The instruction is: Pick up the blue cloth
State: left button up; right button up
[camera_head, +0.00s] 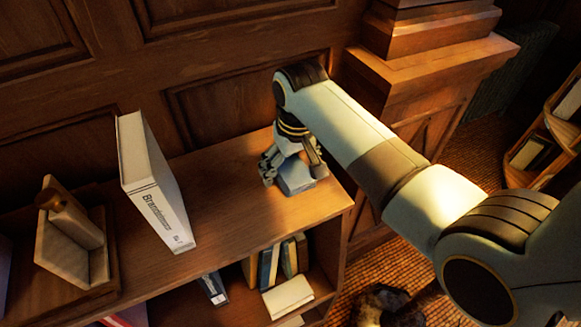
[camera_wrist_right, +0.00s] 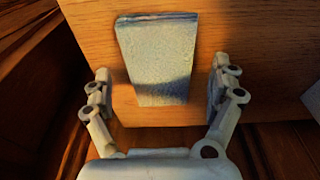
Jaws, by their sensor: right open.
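The blue cloth (camera_head: 297,177) is a folded, pale blue pad lying on the wooden shelf top near its right end. In the right wrist view the cloth (camera_wrist_right: 156,62) lies between the two fingers, with bare wood showing on either side of it. My right gripper (camera_head: 290,171) reaches down at the cloth from above and partly covers it. In the wrist view my right gripper (camera_wrist_right: 161,90) is open, with a finger to each side of the cloth and nothing held. My left gripper is not in view.
A white binder (camera_head: 150,185) stands upright on the shelf top (camera_head: 225,190), left of the cloth. A wooden bookend-like object (camera_head: 75,240) stands further left. Books (camera_head: 277,262) fill part of the shelf below. A panelled wall is behind, and a wooden pillar (camera_head: 425,75) rises at the back right.

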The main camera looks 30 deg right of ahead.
aim_at(289, 164)
jog(key=c, duration=1.2)
jog(key=shift+r, duration=0.5)
notch_tip(289, 164, up, 3)
jog(key=shift+r+b, duration=0.15)
jog(key=shift+b, duration=0.35)
jog(key=s+r, duration=0.2)
jog(key=s, duration=0.2)
jog(key=s+r, duration=0.2)
jog(key=s, duration=0.1)
jog(key=s+d+r+b, duration=0.1)
jog(key=s+r, duration=0.1)
jog(key=s, duration=0.2)
jog(key=shift+s+d+r, duration=0.1)
jog(key=shift+s+r, duration=0.25)
jog(key=shift+r, duration=0.05)
